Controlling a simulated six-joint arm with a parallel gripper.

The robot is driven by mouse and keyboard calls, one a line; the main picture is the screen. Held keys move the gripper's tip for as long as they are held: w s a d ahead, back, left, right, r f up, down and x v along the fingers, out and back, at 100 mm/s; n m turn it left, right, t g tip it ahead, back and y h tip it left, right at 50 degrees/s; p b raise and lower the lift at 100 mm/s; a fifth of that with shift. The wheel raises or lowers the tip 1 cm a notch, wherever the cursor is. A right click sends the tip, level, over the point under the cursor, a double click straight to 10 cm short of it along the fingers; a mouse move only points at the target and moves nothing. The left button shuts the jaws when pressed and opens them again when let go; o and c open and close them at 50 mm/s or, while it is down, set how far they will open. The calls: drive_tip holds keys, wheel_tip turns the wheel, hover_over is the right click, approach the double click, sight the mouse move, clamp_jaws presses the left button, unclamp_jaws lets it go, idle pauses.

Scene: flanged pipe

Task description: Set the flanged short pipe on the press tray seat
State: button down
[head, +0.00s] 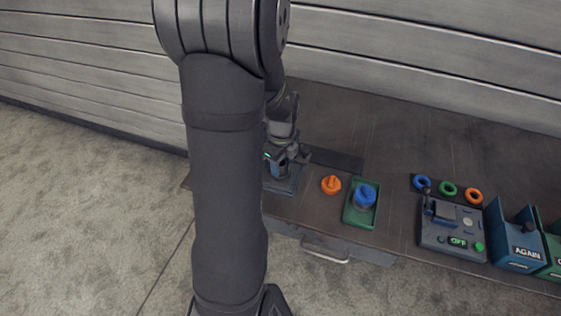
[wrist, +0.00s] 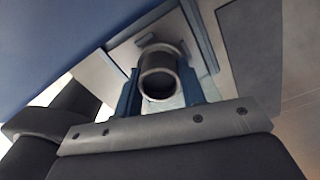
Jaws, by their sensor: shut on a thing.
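In the wrist view, my gripper (wrist: 160,88) has its two blue fingers on either side of a dark grey short pipe with a lighter rim (wrist: 158,69). It is shut on this pipe, whose open end faces the camera. A pale plate (wrist: 122,56) with small dark blocks lies behind the pipe; I cannot tell whether the pipe touches it. In the head view, my gripper (head: 279,165) is low over a blue-grey tray (head: 286,187) at the bench's left end. My arm hides part of this tray, and the pipe cannot be made out there.
An orange flanged piece (head: 331,185) stands right of the gripper. A green tray (head: 351,216) holds a blue flanged piece (head: 364,195). Further right are a control box marked OFF (head: 437,238), several coloured rings (head: 448,189) and a blue bin marked AGAIN (head: 514,243).

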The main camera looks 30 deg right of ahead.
drive_tip(key=shift+c, duration=2.2)
unclamp_jaws()
drive_tip(key=shift+r, duration=3.5)
drive_tip(key=shift+f, duration=0.1)
wheel_tip(320, 180, down, 7)
drive_tip(key=shift+r, duration=0.2)
